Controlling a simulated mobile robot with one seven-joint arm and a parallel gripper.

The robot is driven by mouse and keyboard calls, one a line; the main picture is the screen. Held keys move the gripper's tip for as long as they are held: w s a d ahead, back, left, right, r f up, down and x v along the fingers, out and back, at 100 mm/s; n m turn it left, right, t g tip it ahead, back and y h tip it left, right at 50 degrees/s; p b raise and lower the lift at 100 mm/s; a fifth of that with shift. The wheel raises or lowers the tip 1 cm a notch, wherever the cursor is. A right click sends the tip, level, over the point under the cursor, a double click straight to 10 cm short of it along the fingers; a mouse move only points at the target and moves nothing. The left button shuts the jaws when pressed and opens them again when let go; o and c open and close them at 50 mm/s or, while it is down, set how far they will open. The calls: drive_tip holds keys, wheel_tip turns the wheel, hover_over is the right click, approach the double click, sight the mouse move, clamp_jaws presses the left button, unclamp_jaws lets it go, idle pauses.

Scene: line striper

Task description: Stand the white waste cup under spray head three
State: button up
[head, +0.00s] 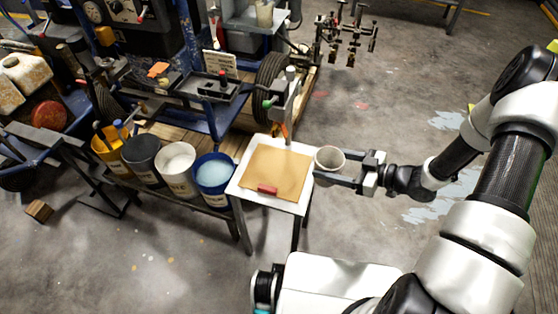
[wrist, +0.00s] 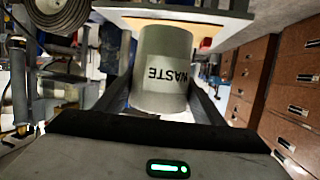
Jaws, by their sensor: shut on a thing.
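The white waste cup (head: 329,158) is between the fingers of my gripper (head: 335,167), which is shut on it. Its open mouth faces up in the head view. In the wrist view the cup (wrist: 163,68) fills the space between the fingers, and its "WASTE" label appears upside down. The cup is held in the air just right of a small white table. The spray heads (head: 346,40) hang as a group on a bar at the top of the head view, well away from the cup. I cannot tell which is number three.
The small white table (head: 236,190) bears a brown sheet (head: 276,173) and a red block (head: 267,189). Several buckets, one a blue bucket (head: 213,180), stand left of it. The striper's tire (head: 271,88) is behind. Floor between the cup and the spray heads looks open.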

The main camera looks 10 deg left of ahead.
drive_tip(key=shift+a+r+b+x, duration=0.1)
drive_tip(key=shift+r+b+x, duration=0.25)
drive_tip(key=shift+x, duration=2.45)
drive_tip(key=shift+a+r+b+x, duration=0.15)
drive_tip(key=shift+b+x, duration=0.4)
drive_tip(key=shift+x, duration=2.3)
drive_tip(key=shift+r+b+x, duration=0.25)
drive_tip(key=shift+b+x, duration=0.2)
drive_tip(key=shift+x, duration=2.35)
drive_tip(key=shift+f, duration=0.2)
drive_tip(key=o, duration=1.1)
drive_tip(key=shift+c, duration=0.2)
drive_tip(key=shift+r, duration=0.1)
